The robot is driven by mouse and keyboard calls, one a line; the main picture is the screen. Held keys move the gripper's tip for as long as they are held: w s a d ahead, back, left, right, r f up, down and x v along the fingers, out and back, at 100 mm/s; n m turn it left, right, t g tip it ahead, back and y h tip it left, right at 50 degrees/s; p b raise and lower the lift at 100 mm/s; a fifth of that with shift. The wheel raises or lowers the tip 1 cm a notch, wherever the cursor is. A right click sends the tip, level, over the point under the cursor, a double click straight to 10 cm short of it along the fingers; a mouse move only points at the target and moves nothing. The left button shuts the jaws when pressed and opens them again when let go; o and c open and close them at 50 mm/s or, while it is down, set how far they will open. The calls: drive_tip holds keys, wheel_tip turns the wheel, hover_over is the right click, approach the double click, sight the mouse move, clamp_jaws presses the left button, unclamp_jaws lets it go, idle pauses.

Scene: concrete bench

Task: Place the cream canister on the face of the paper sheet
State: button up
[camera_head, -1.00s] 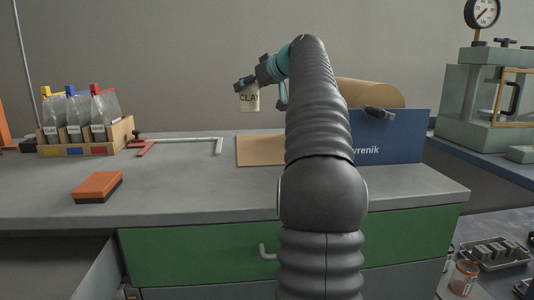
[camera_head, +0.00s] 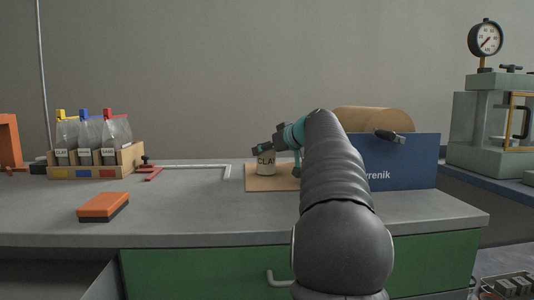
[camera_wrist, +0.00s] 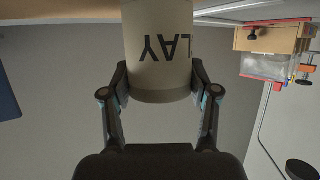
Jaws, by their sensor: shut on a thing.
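The cream canister (camera_head: 265,167), with dark "CLAY" lettering, is upright in my gripper (camera_head: 264,151). In the wrist view the canister (camera_wrist: 158,50) fills the space between the two fingers, which press on its sides, and its lettering looks upside down. The tan paper sheet (camera_head: 257,184) lies flat on the bench, partly hidden behind my arm. In the head view the canister's base overlaps the sheet, inside its outline. I cannot tell whether the base touches the sheet or hangs just above it.
An orange block (camera_head: 103,206) sits on the open grey bench (camera_head: 200,215).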

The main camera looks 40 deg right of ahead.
drive_tip(key=shift+f, duration=0.1)
drive_tip(key=o, duration=1.6)
drive_tip(key=shift+r, duration=0.3)
drive_tip(key=v, duration=1.2)
drive_tip(key=shift+d+f, duration=0.1)
